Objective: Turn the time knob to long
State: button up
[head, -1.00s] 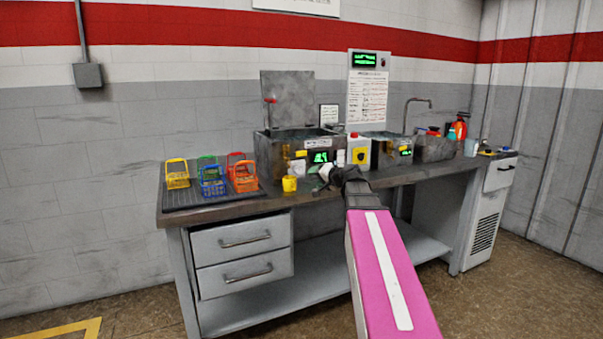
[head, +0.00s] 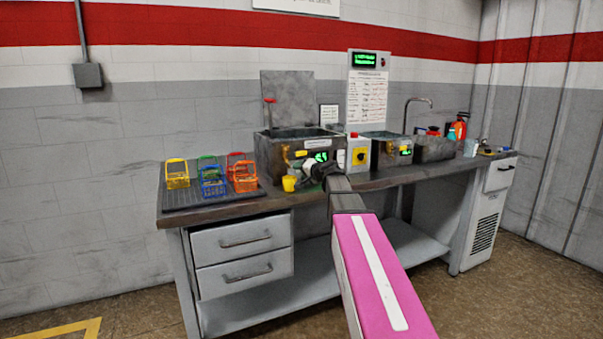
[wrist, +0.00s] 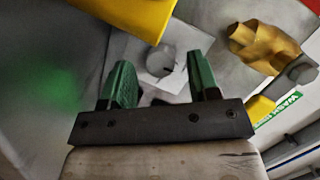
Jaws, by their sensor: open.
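A small grey round knob (wrist: 160,59) on a pale label plate shows in the wrist view, beyond and between the fingertips. It looks like the time knob, but its marks are too small to read. My gripper (wrist: 162,72) is open, with one green finger to each side of the knob's line. I cannot tell whether either finger touches it. In the head view my gripper (head: 312,170) is at the front of the large grey tank (head: 275,155) and hides the knob. A green lit display (head: 321,157) is just above it.
A brass valve (wrist: 265,45) is close to the right of the fingers in the wrist view. Coloured baskets (head: 213,180) sit on the bench's left.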

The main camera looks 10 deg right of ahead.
jog(key=c, duration=0.9)
jog(key=m, duration=0.2)
jog(key=m+y, duration=0.1)
jog(key=shift+w+f+m+y, duration=0.1)
jog(key=shift+f+m+y, duration=0.1)
jog(key=shift+m+y, duration=0.15)
jog(key=shift+f+m+t+y, duration=0.1)
jog(key=shift+m+t+y, duration=0.5)
jog(key=shift+m, duration=1.45)
jog(key=o, duration=0.9)
